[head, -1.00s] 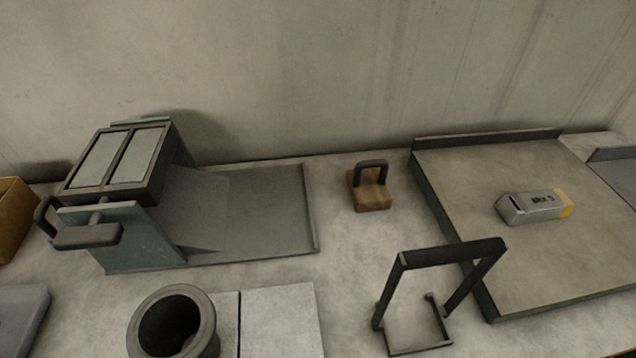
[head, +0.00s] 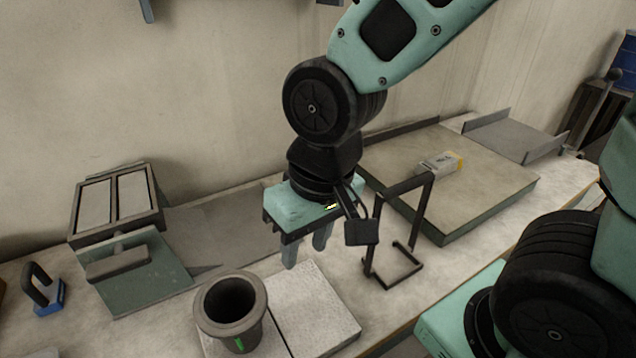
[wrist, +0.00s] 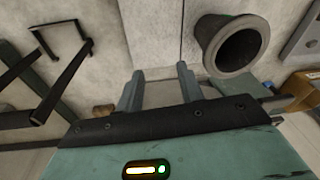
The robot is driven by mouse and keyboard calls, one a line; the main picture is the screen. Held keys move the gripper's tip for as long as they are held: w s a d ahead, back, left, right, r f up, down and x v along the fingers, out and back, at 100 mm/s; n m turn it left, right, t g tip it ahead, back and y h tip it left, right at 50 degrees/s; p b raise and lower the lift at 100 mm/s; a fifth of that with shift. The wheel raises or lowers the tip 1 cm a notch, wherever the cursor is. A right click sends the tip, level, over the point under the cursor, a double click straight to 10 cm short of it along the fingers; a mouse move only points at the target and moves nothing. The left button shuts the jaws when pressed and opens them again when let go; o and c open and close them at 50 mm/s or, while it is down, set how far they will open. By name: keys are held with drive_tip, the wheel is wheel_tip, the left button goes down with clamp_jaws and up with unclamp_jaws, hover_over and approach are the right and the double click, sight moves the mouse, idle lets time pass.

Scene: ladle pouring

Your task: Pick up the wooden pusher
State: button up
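The wooden pusher is hidden behind my arm and gripper in the head view. In the wrist view a small brown piece (wrist: 103,110), likely its wooden block, shows at the edge of the gripper body, left of the fingers; its handle cannot be made out. My gripper (head: 305,256) points down above the bench, between the dark cup and the black stand. In the wrist view my gripper (wrist: 159,72) has its two fingers apart with nothing between them.
A dark cup (head: 231,304) and pale slabs (head: 318,310) are near the front. A black frame stand (head: 398,262) is close right of the gripper. A raised board (head: 480,190) carries a grey box (head: 440,163). A blue pusher (head: 50,302) and a green press (head: 140,275) are at left.

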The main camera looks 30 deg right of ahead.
drive_tip(key=w+d+r+m+t+h+p, duration=0.1)
drive_tip(key=w+d+r+m+t+p, duration=0.3)
drive_tip(key=w+d+m, duration=1.45)
drive_tip(key=shift+m+t, duration=0.8)
drive_tip(key=shift+m, duration=0.05)
drive_tip(key=shift+s+f+x, duration=0.1)
drive_tip(key=shift+x, duration=2.4)
drive_tip(key=shift+s+f+x, duration=0.1)
drive_tip(key=shift+s+x, duration=0.05)
drive_tip(key=shift+x, duration=2.4)
drive_tip(key=shift+s+f+x, duration=0.1)
drive_tip(key=shift+x, duration=2.4)
drive_tip(key=shift+a+r, duration=0.1)
drive_tip(key=shift+a, duration=0.15)
clamp_jaws()
